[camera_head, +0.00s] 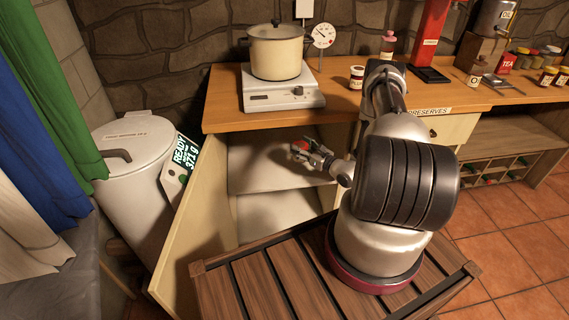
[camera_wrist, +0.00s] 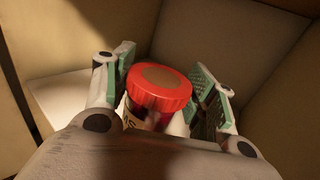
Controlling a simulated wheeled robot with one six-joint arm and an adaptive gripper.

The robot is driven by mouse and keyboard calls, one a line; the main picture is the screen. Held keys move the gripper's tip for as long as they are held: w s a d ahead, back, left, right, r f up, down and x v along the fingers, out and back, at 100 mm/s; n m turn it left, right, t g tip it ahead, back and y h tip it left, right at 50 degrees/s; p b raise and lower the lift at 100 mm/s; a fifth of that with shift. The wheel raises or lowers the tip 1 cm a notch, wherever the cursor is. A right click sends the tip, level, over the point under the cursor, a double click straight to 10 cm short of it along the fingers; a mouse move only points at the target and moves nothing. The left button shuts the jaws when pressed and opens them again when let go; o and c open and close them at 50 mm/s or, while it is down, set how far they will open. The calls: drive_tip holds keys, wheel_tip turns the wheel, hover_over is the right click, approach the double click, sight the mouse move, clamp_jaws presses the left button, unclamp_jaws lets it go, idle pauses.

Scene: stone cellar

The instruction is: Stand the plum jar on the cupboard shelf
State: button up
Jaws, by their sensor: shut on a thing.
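The plum jar (camera_wrist: 158,95) has a red ribbed lid with a brown disc on top. Part of a pale label with dark letters shows below the lid, and the rest is hidden by my wrist. My gripper (camera_wrist: 165,92) is shut on the jar, with a green-padded finger on each side. In the head view my gripper (camera_head: 312,152) reaches into the open cupboard, and the jar's red lid (camera_head: 300,145) shows at its tip. The jar is in front of the cupboard shelf (camera_head: 270,176); I cannot tell whether its base touches the shelf.
The cupboard door (camera_head: 190,225) stands open at left. A counter (camera_head: 225,112) lies above the opening, with a pot (camera_head: 275,52) on a scale (camera_head: 283,90) and a small jar (camera_head: 357,77). A white bin (camera_head: 135,180) stands left of the door.

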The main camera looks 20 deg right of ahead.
sight(301, 162)
wheel_tip(301, 162, down, 9)
drive_tip(key=shift+r, duration=0.15)
idle(0.4)
drive_tip(key=o, duration=1.3)
drive_tip(key=v, duration=1.2)
